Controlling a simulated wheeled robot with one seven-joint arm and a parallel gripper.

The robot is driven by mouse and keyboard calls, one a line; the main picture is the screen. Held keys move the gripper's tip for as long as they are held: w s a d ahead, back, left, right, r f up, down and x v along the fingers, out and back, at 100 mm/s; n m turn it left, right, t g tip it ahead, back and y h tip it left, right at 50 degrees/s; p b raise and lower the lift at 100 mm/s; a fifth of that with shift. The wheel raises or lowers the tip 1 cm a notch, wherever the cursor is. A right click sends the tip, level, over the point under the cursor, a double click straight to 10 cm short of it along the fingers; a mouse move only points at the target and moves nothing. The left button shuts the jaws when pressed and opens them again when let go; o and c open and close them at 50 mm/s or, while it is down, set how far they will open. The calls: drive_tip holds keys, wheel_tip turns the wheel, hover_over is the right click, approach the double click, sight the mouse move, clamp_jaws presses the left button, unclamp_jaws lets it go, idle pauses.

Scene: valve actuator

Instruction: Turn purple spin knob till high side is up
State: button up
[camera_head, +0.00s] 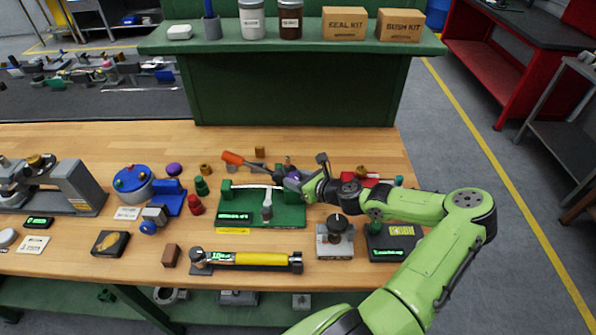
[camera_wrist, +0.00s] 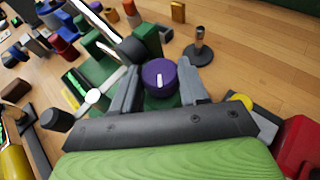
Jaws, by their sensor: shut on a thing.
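The purple spin knob (camera_wrist: 158,76) sits between the two grey fingers of my gripper (camera_wrist: 161,72) in the wrist view. The fingers are closed on its sides. A short white mark on its face runs roughly up and down in that picture. In the head view a little of the purple knob (camera_head: 293,175) shows at my gripper (camera_head: 297,181), by the right end of a green fixture (camera_head: 236,211). The fingers hide most of it there. I cannot tell from the mark which side of the knob is high.
A grey lever (camera_head: 267,205) rises from the fixture. A black-knobbed grey block (camera_head: 335,239) and a yellow-handled tool (camera_head: 250,259) are in front. A red item (camera_wrist: 299,146) is close to the right of my gripper.

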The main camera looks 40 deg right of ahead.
drive_tip(key=m+h+p, duration=0.2)
drive_tip(key=a+m+h+p, duration=0.1)
drive_tip(key=m+h, duration=0.1)
drive_tip(key=h, duration=0.1)
drive_tip(key=shift+p, duration=0.4)
drive_tip(key=m+g+h, duration=0.1)
drive_tip(key=m+h, duration=0.2)
drive_tip(key=shift+w+a+g, duration=0.1)
drive_tip(key=shift+g, duration=0.2)
drive_tip(key=shift+m+g+h, duration=0.4)
drive_tip(key=shift+m+h, duration=0.3)
drive_tip(key=shift+m, duration=0.1)
drive_tip(key=shift+h, duration=0.3)
drive_tip(key=o, duration=1.1)
drive_tip(key=shift+c, duration=0.2)
